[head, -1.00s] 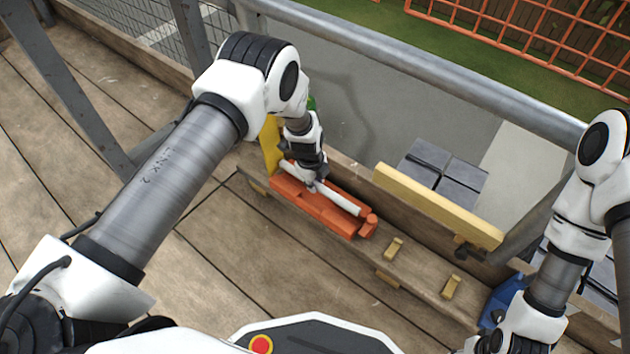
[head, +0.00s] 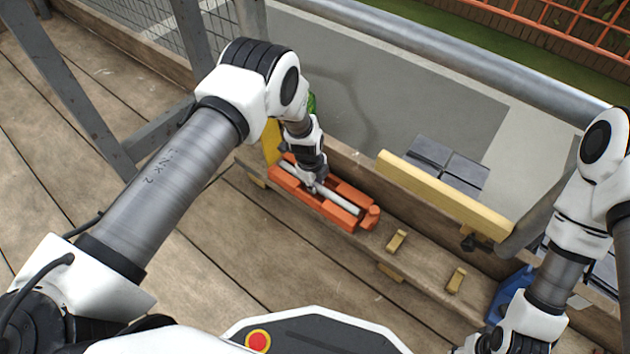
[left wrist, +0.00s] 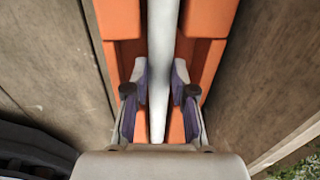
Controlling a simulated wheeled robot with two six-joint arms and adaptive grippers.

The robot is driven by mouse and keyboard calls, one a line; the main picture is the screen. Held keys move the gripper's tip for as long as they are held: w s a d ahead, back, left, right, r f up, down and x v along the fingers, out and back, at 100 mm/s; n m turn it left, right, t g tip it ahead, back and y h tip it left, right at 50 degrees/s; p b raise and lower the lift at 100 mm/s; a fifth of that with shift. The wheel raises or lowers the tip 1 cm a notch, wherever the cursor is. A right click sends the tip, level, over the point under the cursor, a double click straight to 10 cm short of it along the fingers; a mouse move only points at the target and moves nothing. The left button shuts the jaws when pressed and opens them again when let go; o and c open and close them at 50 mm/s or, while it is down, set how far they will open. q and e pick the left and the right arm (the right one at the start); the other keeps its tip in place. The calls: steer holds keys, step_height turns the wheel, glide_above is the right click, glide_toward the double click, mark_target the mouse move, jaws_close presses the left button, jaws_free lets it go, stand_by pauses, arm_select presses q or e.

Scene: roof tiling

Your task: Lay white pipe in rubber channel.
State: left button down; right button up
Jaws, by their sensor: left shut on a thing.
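The white pipe (head: 338,202) lies lengthwise along the orange rubber channel (head: 303,207), between its raised side blocks. In the left wrist view the pipe (left wrist: 162,62) runs down the middle of the channel (left wrist: 209,63). My left gripper (head: 313,188) is over the channel from above; in the left wrist view its fingers (left wrist: 160,88) are on both sides of the pipe, shut on it.
The channel sits on a wooden plank ledge (head: 365,252) with small yellow blocks (head: 396,241). A yellow beam (head: 445,195) stands to the right. A blue object (head: 511,293) is by my right arm. A metal railing (head: 450,62) runs behind. The deck (head: 235,255) in front is clear.

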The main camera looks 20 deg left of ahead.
arm_select(q)
steer(key=c, duration=0.9)
jaws_free()
steer(key=r, duration=0.4)
steer(key=s+r, duration=0.1)
steer(key=r, duration=0.7)
steer(key=shift+s+a, duration=0.3)
steer(key=shift+s, duration=0.05)
